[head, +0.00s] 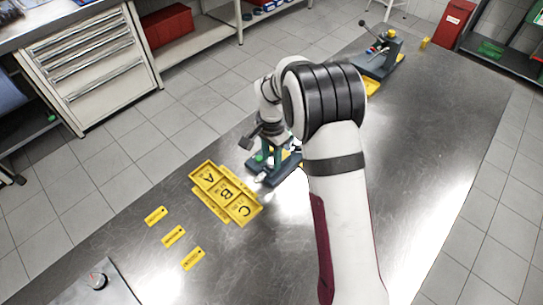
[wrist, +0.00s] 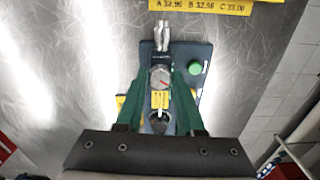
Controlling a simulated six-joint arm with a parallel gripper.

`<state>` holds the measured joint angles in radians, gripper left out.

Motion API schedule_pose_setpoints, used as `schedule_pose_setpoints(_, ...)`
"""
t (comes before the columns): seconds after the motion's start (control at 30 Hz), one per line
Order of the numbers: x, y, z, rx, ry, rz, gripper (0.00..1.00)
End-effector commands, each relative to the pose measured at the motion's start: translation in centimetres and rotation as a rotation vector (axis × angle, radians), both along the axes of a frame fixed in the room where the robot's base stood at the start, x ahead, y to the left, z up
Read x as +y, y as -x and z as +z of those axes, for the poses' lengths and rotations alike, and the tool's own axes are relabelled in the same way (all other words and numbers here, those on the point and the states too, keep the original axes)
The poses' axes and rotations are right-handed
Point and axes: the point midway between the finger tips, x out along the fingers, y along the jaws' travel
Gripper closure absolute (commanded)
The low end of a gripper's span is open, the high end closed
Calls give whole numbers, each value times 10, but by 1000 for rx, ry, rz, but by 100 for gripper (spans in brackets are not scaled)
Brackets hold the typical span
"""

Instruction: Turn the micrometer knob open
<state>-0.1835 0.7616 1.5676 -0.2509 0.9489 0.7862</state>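The micrometer knob (wrist: 161,77) is a round grey dial with a red mark, seen in the middle of the wrist view. It belongs to a micrometer stand on a dark blue base (wrist: 205,50). My gripper's two green fingers (wrist: 162,72) reach down on either side of the knob, their tips close to its left and right edges. I cannot tell whether they touch it. In the head view my gripper (head: 268,150) is low over the stand, and my arm hides much of the stand. The knob cannot be made out there.
A green button (wrist: 195,68) is on the base, right of the knob. A yellow label (wrist: 160,100) lies below the knob. The yellow A-B-C tray (head: 208,203) and several yellow tags (head: 173,236) lie left of the stand. A vise-like tool (head: 385,55) stands farther back.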

Motion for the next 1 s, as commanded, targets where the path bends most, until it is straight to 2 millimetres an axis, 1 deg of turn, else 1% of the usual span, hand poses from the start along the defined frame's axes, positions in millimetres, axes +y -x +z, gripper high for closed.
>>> schedule_pose_setpoints(0.03, 0, 0, 0, 0, 0, 0, 53)
schedule_pose_setpoints(0.13, 0, 0, 0, 0, 0, 0, 36)
schedule_pose_setpoints(0.17, 0, 0, 0, 0, 0, 1, 34)
schedule_pose_setpoints(0.4, 0, 0, 0, -1, 0, 2, 34)
schedule_pose_setpoints(0.5, 0, -1, 7, -3, 0, 2, 34)
schedule_pose_setpoints(0.57, 0, -1, 19, -4, -1, 2, 34)
schedule_pose_setpoints(0.67, 0, -2, 47, -9, -1, 2, 34)
schedule_pose_setpoints(0.8, 0, -2, 94, -8, -2, 1, 34)
schedule_pose_setpoints(0.9, 0, -1, 122, -6, -1, 1, 34)
schedule_pose_setpoints(1.0, 0, -1, 142, -5, 0, 1, 34)
